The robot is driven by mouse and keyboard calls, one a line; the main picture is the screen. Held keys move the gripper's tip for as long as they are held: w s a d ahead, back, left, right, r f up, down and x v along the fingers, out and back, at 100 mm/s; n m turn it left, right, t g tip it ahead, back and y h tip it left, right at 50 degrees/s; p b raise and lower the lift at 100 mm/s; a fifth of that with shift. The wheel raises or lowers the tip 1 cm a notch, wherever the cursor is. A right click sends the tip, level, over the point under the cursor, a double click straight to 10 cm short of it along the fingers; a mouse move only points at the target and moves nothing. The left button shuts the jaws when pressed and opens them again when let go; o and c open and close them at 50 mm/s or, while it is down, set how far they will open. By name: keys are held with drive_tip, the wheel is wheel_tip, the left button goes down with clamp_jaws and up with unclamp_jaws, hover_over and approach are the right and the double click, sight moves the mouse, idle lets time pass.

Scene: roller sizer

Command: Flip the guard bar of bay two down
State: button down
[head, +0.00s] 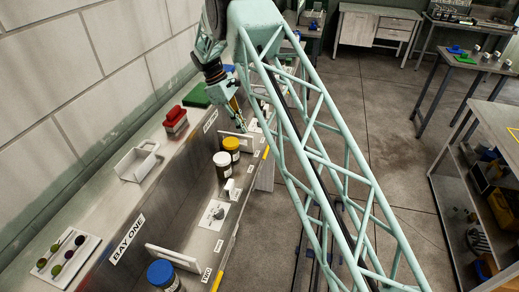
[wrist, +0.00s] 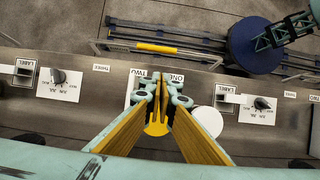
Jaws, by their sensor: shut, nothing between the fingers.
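My gripper (head: 240,124) is shut and empty, pointing down over the bench near the jars. In the wrist view its fingertips (wrist: 163,82) meet above the bench's front strip. A grey bar with a yellow grip (wrist: 145,47) runs along the front edge just beyond the fingertips. In the head view its yellow grip (head: 266,152) shows beside the arm. I take it for a guard bar, but its bay and tilt are unclear. A yellow-lidded jar (head: 231,144) stands under the gripper, beside a white-lidded jar (head: 222,160). A BAY ONE sign (head: 127,239) is nearer.
A blue-lidded jar (head: 162,273) and white plate (head: 172,257) stand at the near end. A knob panel (head: 213,215) lies between. A white tray (head: 137,163) and red block (head: 175,117) sit on the upper ledge by the wall. Open floor lies right of my arm's truss.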

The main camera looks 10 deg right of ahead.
drive_tip(key=shift+f, duration=0.1)
drive_tip(key=x, duration=0.4)
drive_tip(key=d+x, duration=0.1)
drive_tip(key=x, duration=0.3)
drive_tip(key=s+r+x, duration=0.1)
drive_tip(key=x, duration=0.2)
drive_tip(key=shift+s+d+f+p, duration=0.1)
drive_tip(key=shift+d+f+p, duration=0.3)
drive_tip(key=shift+d, duration=0.1)
drive_tip(key=shift+s+d+f, duration=0.1)
drive_tip(key=shift+d+f, duration=0.1)
drive_tip(key=shift+d, duration=0.1)
drive_tip(key=shift+s+d, duration=0.1)
drive_tip(key=shift+d, duration=0.1)
drive_tip(key=shift+f, duration=0.1)
drive_tip(key=shift+s, duration=0.1)
